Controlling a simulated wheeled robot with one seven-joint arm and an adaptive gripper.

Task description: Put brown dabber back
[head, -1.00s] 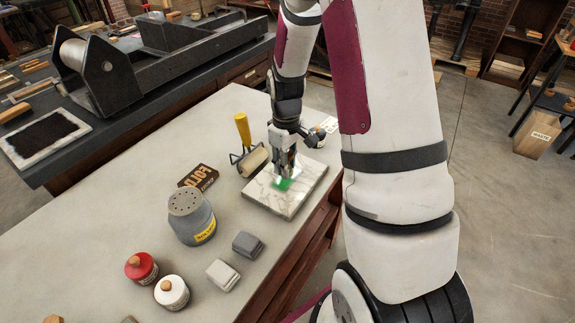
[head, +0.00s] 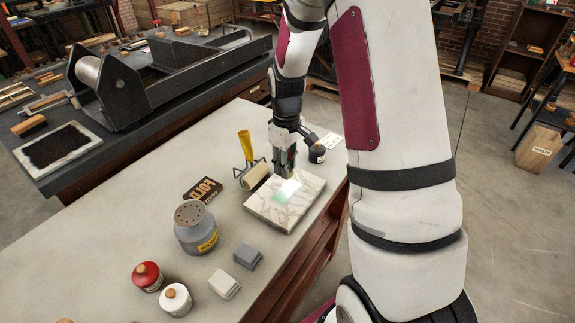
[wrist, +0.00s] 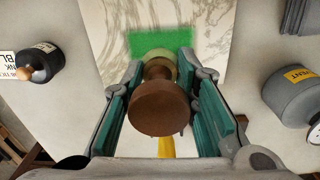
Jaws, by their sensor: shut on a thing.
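My gripper (head: 285,168) is over the far edge of the white marble slab (head: 308,195) in the head view. In the wrist view my gripper (wrist: 162,85) is shut on the brown dabber (wrist: 160,107), with green-lined fingers on both sides of its stem. The dabber's round brown top faces the camera, and a pale greenish part shows beyond it. A green ink patch (wrist: 160,42) lies on the slab (wrist: 110,20). The dabber's underside is hidden, so I cannot tell whether it touches the slab.
A roller with a yellow handle (head: 246,145) lies just left of the gripper. A black jar (head: 317,153) stands to its right beside a white card. A grey shaker can (head: 195,228), a dark FOLD block (head: 203,188), red (head: 146,277) and white (head: 175,299) jars stand nearer.

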